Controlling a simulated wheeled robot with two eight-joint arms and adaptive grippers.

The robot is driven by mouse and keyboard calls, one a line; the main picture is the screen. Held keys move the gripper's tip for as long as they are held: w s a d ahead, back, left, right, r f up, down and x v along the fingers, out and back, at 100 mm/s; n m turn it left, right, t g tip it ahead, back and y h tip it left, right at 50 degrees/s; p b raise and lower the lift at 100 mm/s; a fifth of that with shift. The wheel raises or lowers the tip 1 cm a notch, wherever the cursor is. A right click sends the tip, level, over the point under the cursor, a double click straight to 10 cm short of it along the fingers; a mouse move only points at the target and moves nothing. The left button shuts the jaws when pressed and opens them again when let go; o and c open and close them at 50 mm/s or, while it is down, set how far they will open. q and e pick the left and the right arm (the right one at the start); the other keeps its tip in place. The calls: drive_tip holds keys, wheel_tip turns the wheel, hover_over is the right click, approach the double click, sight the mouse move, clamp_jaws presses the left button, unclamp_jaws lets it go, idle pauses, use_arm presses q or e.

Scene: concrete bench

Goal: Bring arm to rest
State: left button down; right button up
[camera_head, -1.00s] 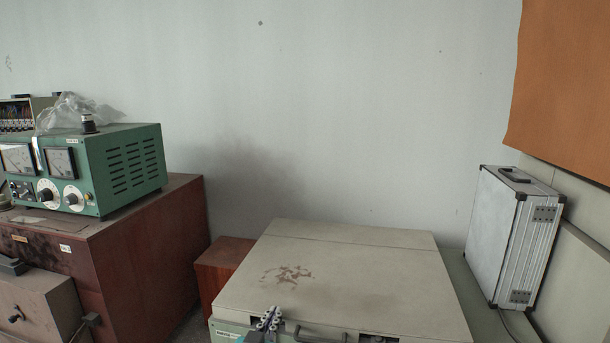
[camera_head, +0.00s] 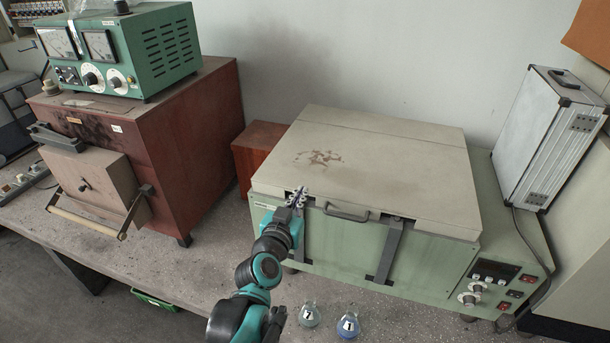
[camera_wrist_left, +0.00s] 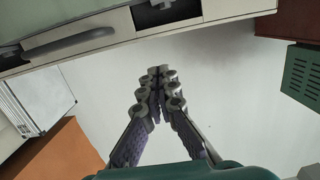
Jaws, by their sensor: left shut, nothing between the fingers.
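My left arm (camera_head: 262,265) comes up from the bottom of the head view, teal and black. My left gripper (camera_head: 297,200) is at its end, in front of the lid's front edge on the green-grey lidded machine (camera_head: 440,262). In the left wrist view the gripper's fingertips (camera_wrist_left: 160,88) meet, with nothing between them. The machine's lid (camera_head: 390,160) is down, and its handle (camera_head: 346,213) is right of the gripper in the head view. I cannot tell whether the gripper touches the machine. My right gripper is not in view.
Two labelled flasks, one greenish (camera_head: 309,314) and one blue (camera_head: 348,325), stand on the bench (camera_head: 190,270) in front of the machine. A red-brown furnace (camera_head: 190,140) carrying a green meter box (camera_head: 160,50) stands left. A silver case (camera_head: 550,135) stands at right.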

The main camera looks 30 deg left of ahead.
use_arm(q)
drive_tip(key=s, duration=0.1)
drive_tip(key=s+f, duration=0.1)
drive_tip(key=s, duration=0.1)
drive_tip(key=s+d+f+p, duration=0.1)
drive_tip(key=s, duration=0.1)
drive_tip(key=shift+d+f, duration=0.1)
drive_tip(key=shift+f, duration=0.05)
drive_tip(key=d+f+m+g+h+b, duration=0.4)
drive_tip(key=d+f+g+h+b, duration=0.2)
drive_tip(key=d+f, duration=0.7)
drive_tip(key=s+d+f+n+g+y+b, duration=0.1)
drive_tip(key=s+f+g+b, duration=0.1)
drive_tip(key=s, duration=0.4)
drive_tip(key=shift+f+g, duration=0.6)
drive_tip(key=shift+f, duration=0.15)
drive_tip(key=shift+w, duration=0.1)
